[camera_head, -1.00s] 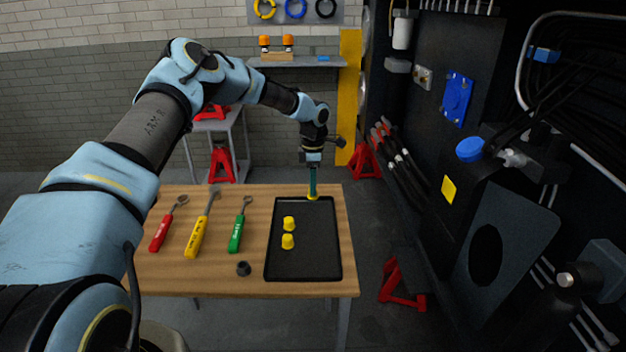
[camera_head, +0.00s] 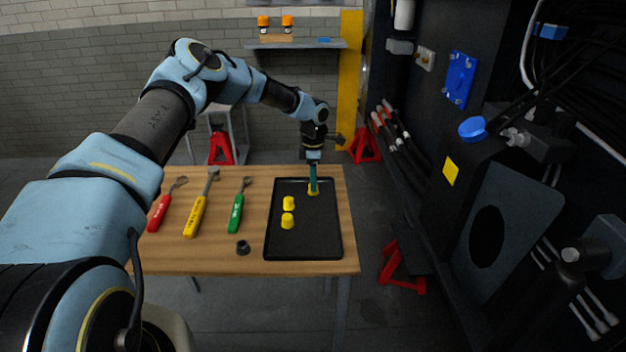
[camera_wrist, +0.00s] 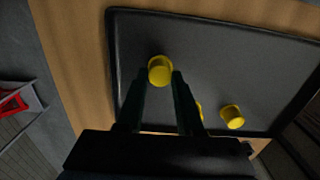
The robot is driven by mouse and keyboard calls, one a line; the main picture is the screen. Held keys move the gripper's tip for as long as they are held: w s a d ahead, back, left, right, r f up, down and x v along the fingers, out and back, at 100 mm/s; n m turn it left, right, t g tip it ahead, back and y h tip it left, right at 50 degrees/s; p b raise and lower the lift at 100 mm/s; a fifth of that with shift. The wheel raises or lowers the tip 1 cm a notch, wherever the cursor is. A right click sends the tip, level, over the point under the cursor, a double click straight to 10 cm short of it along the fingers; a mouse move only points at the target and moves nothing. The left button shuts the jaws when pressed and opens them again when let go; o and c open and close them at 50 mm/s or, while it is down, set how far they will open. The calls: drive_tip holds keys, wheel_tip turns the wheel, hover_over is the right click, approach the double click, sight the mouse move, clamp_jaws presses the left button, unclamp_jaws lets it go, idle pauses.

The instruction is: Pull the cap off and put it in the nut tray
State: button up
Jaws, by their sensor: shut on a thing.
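The nut tray (camera_head: 328,246) is black and shallow and lies on the right part of the wooden table. My gripper (camera_head: 313,188) points down over the far end of the tray. It is shut on a yellow cap (camera_wrist: 160,71), held between the fingertips in the wrist view. The cap also shows under the fingers in the head view (camera_head: 313,193). It is low over the tray floor; I cannot tell whether it touches. Two other yellow caps stand in the tray, a farther one (camera_head: 289,203) and a nearer one (camera_head: 287,221).
Red (camera_head: 160,213), yellow (camera_head: 195,216) and green (camera_head: 236,213) handled tools lie left of the tray. A small black nut-like part (camera_head: 243,247) sits near the table's front edge. The dark chassis with a blue round cap (camera_head: 472,128) stands at the right. The tray's near right part is clear.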

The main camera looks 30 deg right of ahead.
drive_tip(key=o, duration=1.1)
drive_tip(key=shift+c, duration=0.2)
wheel_tip(320, 180, up, 11)
drive_tip(key=b, duration=0.3)
drive_tip(key=shift+f, duration=0.1)
